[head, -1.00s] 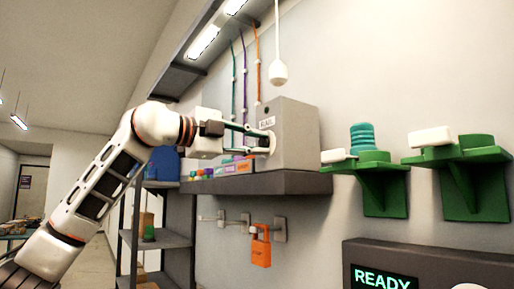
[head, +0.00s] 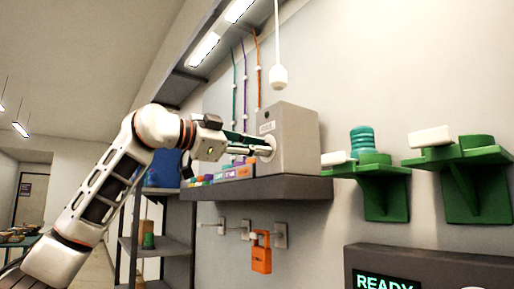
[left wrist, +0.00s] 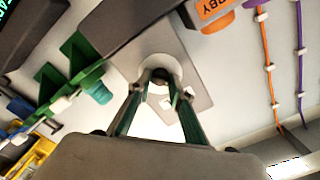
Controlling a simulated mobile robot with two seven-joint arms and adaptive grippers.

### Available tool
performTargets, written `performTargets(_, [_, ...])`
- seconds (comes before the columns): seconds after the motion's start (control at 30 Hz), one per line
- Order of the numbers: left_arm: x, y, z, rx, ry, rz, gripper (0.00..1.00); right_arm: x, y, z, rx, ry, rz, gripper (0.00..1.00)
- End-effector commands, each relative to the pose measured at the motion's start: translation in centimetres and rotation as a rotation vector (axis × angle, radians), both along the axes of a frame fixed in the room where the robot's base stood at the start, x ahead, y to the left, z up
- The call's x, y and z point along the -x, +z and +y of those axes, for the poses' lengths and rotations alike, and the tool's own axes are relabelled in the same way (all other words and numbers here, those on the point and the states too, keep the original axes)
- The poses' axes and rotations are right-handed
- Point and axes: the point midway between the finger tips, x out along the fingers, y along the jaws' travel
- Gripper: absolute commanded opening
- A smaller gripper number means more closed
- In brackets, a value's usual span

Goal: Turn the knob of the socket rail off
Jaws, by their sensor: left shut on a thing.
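The socket rail's control is a grey box (head: 292,138) with a small label on its face, standing on a grey wall shelf. A pale round plate (head: 268,146) sits on the face towards my left arm. In the left wrist view the dark knob (left wrist: 160,76) sits in the middle of this plate (left wrist: 174,66). My left gripper (head: 262,148) reaches the plate from the left. Its two green-sided fingers (left wrist: 160,88) are closed on the knob, which they partly hide. The knob's pointing direction cannot be made out. My right gripper is not in view.
Several coloured blocks (head: 232,171) stand on the shelf (head: 290,188) beside the box. An orange padlock (head: 261,258) hangs below it. A white pendant (head: 278,77) hangs above. Green brackets (head: 384,185) project from the wall at right.

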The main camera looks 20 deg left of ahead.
Motion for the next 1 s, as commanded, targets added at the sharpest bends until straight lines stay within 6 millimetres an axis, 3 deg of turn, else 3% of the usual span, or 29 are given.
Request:
performTargets(0.5, [-0.04,-0.12,0.00,0.013,0.000,0.014,0.00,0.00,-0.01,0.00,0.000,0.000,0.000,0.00])
performTargets(0.53, [-0.04,-0.12,0.00,0.013,0.000,0.014,0.28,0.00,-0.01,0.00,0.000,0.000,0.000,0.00])
performTargets(0.57, [-0.03,-0.11,-0.01,0.013,0.000,0.014,0.36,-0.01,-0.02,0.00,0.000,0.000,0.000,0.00])
performTargets(1.0, [0.37,-0.01,0.39,0.013,0.001,0.011,0.38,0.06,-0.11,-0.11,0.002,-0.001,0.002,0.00])
